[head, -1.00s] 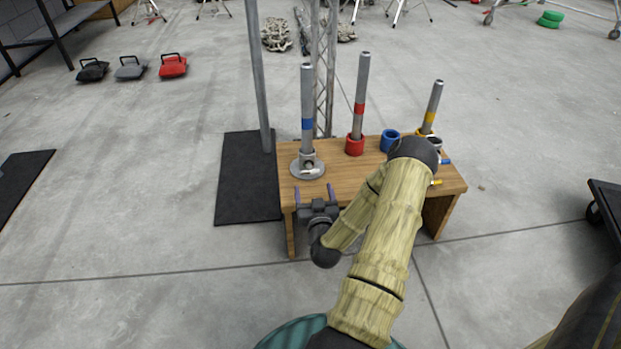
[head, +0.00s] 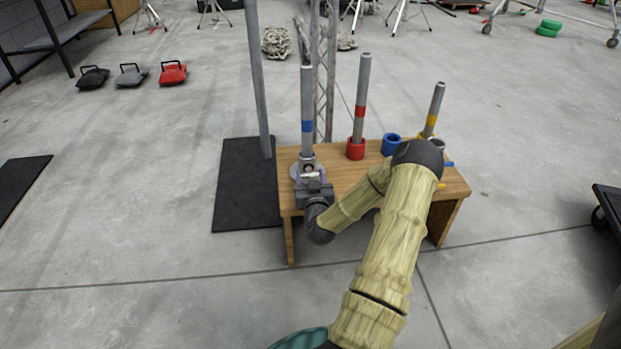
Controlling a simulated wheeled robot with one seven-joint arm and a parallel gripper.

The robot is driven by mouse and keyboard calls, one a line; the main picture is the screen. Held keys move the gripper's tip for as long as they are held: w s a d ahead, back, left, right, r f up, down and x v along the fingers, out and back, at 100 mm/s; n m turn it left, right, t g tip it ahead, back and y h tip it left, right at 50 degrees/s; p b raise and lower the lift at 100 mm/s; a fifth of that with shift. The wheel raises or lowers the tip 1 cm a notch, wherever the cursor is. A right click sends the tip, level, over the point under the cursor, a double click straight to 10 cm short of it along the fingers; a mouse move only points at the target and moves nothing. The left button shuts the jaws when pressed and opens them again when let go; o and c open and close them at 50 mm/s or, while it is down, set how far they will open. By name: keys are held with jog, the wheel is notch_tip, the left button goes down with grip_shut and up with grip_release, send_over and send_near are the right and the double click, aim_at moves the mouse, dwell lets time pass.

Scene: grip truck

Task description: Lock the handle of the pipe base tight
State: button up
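The pipe base (head: 307,160) stands at the left end of the wooden table and holds an upright grey pipe (head: 307,105) with a blue band. Its round foot is mostly covered by my gripper. The light handle, low on the front of the base, is hidden behind the gripper now. My gripper (head: 310,177) is at the front of the base, its purple fingers over the foot. Whether the fingers are apart or closed on the handle is too small and covered to tell.
The wooden table (head: 345,178) also bears a red-banded pipe (head: 361,100) in a red holder, a blue ring (head: 392,144) and a tilted yellow-banded pipe (head: 434,110). A metal post (head: 257,75) on a black mat (head: 246,190) stands to the left. My arm covers the table's right part.

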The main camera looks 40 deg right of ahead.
jog(key=shift+c, duration=1)
jog(key=shift+r+m+p, duration=0.2)
jog(key=shift+m+p, duration=0.7)
jog(key=shift+p, duration=0.25)
jog(key=shift+m+p, duration=0.65)
jog(key=shift+m, duration=0.15)
jog(key=shift+f+m, duration=0.25)
jog(key=shift+m, duration=0.35)
jog(key=o, duration=1)
jog(key=shift+s, duration=0.1)
jog(key=shift+p+v, duration=3.5)
jog(key=shift+v, duration=5.15)
